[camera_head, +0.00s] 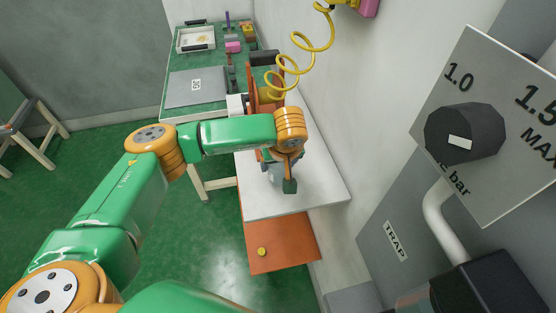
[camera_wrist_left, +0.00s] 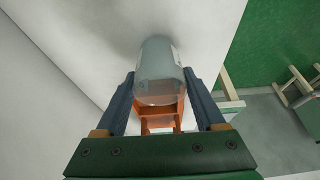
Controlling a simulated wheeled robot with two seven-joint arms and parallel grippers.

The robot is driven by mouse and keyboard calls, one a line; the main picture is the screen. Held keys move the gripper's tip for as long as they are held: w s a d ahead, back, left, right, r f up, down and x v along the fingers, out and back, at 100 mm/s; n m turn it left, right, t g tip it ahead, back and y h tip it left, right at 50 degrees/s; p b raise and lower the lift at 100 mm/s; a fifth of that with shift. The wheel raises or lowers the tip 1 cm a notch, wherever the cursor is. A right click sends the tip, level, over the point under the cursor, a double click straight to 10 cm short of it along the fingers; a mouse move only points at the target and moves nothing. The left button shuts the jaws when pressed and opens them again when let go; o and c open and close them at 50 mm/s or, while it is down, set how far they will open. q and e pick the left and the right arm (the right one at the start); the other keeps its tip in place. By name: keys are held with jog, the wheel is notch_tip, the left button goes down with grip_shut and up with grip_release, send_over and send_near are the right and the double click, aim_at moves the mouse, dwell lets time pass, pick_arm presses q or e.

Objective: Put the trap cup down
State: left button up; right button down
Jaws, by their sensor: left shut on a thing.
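The trap cup (camera_wrist_left: 158,72) is a clear, greyish cup. In the left wrist view it sits between the two blue-grey fingers of my left gripper, which is shut on it. In the head view my left gripper (camera_head: 281,176) is over the white bench top (camera_head: 318,192), mostly hidden by my wrist, and the cup is hard to make out there. Whether the cup touches the bench top I cannot tell. My right gripper is not in view.
An orange panel with a yellow knob (camera_head: 262,251) juts out below the bench's front. A green table (camera_head: 215,112) with a tray (camera_head: 195,40) and a grey plate (camera_head: 197,87) stands behind. A wall, a pressure dial (camera_head: 464,133) and a TRAP label (camera_head: 395,241) are at right.

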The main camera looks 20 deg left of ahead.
pick_arm(q)
jog(key=shift+f, duration=0.15)
jog(key=o, duration=0.9)
jog(key=shift+f, duration=0.1)
jog(key=o, duration=0.4)
jog(key=shift+r, duration=0.2)
